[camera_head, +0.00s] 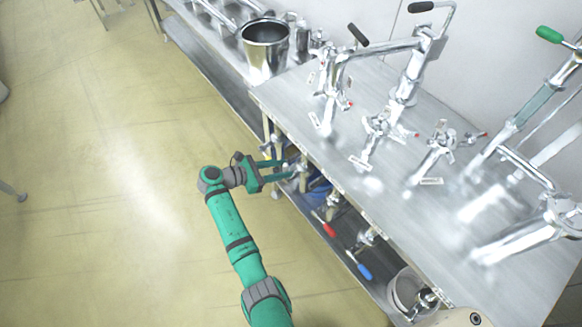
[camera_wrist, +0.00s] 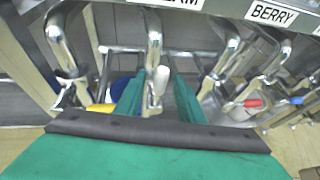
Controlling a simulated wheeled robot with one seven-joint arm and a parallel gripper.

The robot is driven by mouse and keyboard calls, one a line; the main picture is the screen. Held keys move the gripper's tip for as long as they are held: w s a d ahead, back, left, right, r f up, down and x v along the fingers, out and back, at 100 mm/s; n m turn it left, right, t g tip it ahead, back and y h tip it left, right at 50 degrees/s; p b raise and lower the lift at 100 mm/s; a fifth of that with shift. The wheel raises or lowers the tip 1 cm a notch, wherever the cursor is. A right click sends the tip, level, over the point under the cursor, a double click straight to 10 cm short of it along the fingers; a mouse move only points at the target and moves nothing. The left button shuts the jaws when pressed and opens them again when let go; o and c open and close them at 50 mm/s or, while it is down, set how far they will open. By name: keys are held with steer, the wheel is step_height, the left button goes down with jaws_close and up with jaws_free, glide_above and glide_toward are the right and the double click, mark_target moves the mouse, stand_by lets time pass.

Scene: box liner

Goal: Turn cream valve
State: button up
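The cream valve has a whitish handle (camera_wrist: 162,82) on a chrome pipe (camera_wrist: 153,35), under a partly cut-off label ending in "AM". My gripper (camera_wrist: 160,80) is open, with its green fingers on either side of the handle. A small gap seems to show between handle and fingers; I cannot tell whether either touches. In the head view, my gripper (camera_head: 288,169) reaches toward the counter's front edge from the left, with its fingers apart. The cream handle is not clear in that view.
A yellow handle (camera_wrist: 100,108) is left of the cream one. A red handle (camera_wrist: 252,103) and a blue handle (camera_wrist: 297,100) are to the right, near the "BERRY" label (camera_wrist: 272,13). The metal counter (camera_head: 400,225) overhangs the valves. The floor (camera_head: 100,180) at left is clear.

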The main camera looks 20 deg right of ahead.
steer(key=shift+v, duration=2.5)
steer(key=shift+f, duration=0.1)
